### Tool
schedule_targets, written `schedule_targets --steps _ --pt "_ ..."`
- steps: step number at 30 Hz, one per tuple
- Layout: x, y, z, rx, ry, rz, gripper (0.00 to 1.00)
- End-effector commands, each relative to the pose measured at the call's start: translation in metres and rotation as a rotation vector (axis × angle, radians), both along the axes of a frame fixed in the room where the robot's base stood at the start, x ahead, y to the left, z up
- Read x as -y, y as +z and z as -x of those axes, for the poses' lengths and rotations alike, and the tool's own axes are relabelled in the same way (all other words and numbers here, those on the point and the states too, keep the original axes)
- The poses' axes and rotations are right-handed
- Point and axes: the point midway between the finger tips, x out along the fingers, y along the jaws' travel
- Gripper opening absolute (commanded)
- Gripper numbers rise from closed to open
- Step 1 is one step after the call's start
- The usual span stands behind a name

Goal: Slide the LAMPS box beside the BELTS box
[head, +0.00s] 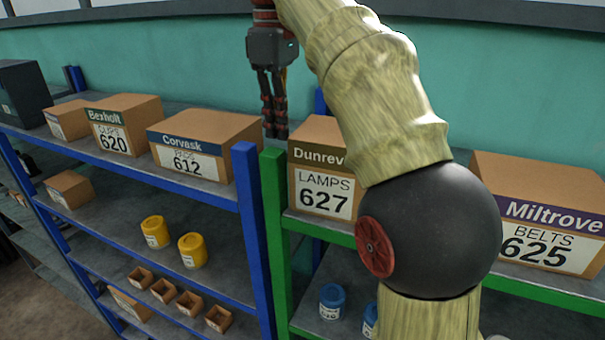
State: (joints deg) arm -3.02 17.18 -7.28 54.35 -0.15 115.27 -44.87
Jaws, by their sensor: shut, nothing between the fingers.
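The LAMPS box (324,191), a brown carton labelled Dunrevi… and 627, stands at the left end of the green shelf's top board. The BELTS box (540,205), labelled Miltrove and 625, stands on the same board at the right. My arm crosses in front of the gap between them and hides part of the LAMPS box's right side. My gripper (274,132) is shut and empty, pointing down. In the picture its fingertips are just left of the LAMPS box's top left corner; I cannot tell whether they touch it.
A green post (275,235) and a blue post (250,220) stand left of the LAMPS box. The blue shelf holds the Corvask box (195,145), the Bexholt box (122,125) and a smaller carton (66,120). Yellow tins (191,251) and blue tins (332,300) sit on lower boards.

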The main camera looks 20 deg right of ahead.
Motion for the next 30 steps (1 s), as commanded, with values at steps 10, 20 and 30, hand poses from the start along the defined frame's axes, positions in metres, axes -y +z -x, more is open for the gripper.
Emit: schedule_targets --steps 10,20,30 --pt "-0.002 -0.063 -0.003 -0.012 0.003 -0.001 0.00" --pt "0.015 -0.094 0.011 -0.007 0.001 -0.001 0.00" --pt "0.027 -0.095 0.022 -0.009 0.005 -0.001 0.00"
